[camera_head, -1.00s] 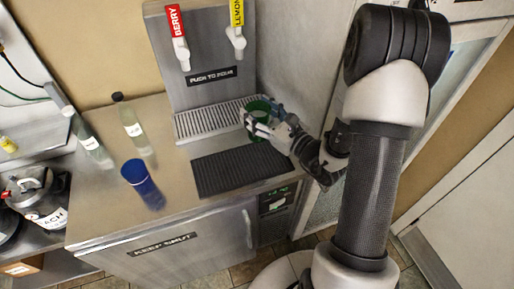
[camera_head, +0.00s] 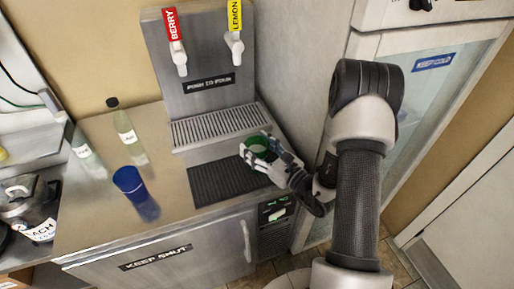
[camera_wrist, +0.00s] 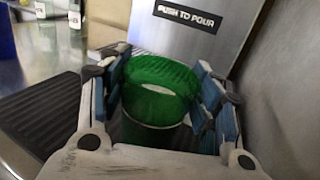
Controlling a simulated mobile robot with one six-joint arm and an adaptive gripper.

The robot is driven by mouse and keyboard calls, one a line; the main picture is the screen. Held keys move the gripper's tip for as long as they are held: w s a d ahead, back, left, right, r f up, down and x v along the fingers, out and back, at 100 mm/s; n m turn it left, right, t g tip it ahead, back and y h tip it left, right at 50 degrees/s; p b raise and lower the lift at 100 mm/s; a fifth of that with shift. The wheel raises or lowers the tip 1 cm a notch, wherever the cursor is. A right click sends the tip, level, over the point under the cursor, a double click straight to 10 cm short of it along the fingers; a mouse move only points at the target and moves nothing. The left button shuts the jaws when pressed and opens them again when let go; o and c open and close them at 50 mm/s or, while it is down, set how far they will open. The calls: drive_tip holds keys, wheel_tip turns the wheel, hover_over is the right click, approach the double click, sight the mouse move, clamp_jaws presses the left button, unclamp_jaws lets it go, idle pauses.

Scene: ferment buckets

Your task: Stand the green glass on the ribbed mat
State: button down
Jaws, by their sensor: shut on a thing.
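The green glass (camera_head: 257,143) is between the fingers of my gripper (camera_head: 259,153), near the back right corner of the dark ribbed mat (camera_head: 215,186). In the wrist view the glass (camera_wrist: 162,88) looks upright, with blue-padded fingers on both sides of it. My gripper (camera_wrist: 162,103) is shut on it. The ribbed mat (camera_wrist: 45,103) shows to the left of the glass in that view. The base of the glass is hidden, so I cannot tell whether it touches anything.
A metal drip tray (camera_head: 205,131) lies behind the mat, under the berry and lemon taps. A blue cup (camera_head: 129,181) stands left of the mat, with a dark-capped bottle (camera_head: 124,125) farther back. The mat's visible left part is clear.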

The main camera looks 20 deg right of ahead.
drive_tip(key=shift+f, duration=0.15)
drive_tip(key=c, duration=0.5)
unclamp_jaws()
